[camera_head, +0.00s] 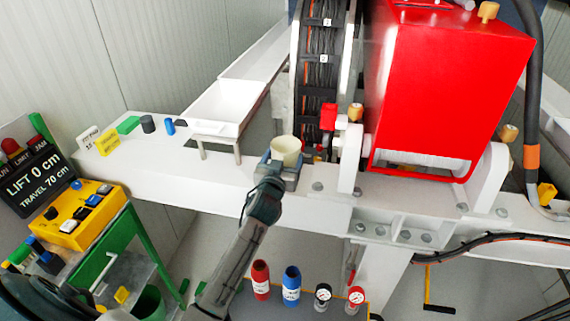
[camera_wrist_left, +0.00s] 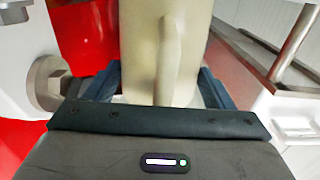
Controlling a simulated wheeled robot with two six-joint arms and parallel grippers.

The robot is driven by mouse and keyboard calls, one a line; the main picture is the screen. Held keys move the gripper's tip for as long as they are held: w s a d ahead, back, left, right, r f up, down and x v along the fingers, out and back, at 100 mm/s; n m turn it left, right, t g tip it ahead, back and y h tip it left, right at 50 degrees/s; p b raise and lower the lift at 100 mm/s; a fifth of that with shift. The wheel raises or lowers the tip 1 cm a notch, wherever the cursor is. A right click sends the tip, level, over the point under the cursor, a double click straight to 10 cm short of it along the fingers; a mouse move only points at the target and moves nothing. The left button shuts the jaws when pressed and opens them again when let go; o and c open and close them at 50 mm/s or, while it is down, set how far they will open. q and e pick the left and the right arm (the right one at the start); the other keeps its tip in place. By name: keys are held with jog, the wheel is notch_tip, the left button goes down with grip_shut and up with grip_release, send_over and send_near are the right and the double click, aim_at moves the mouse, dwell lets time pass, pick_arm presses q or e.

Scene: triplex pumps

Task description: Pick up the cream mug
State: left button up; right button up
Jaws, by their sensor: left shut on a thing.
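The cream mug (camera_head: 286,150) is upright at the white beam, left of the red machine. In the left wrist view the mug (camera_wrist_left: 145,50) fills the middle, with its handle facing the camera. My left gripper (camera_head: 279,169) has its dark fingers on both sides of the mug and is shut on it. The fingers also show in the left wrist view (camera_wrist_left: 155,88). I cannot tell whether the mug's base touches the beam. My right gripper is not in view.
A white tray (camera_head: 222,108) on legs stands close left of the mug. The red machine housing (camera_head: 450,90) and white brackets (camera_head: 352,160) are close on the right. Red (camera_head: 261,280) and blue (camera_head: 292,285) cylinders and gauges stand below. A yellow control box (camera_head: 82,215) is at left.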

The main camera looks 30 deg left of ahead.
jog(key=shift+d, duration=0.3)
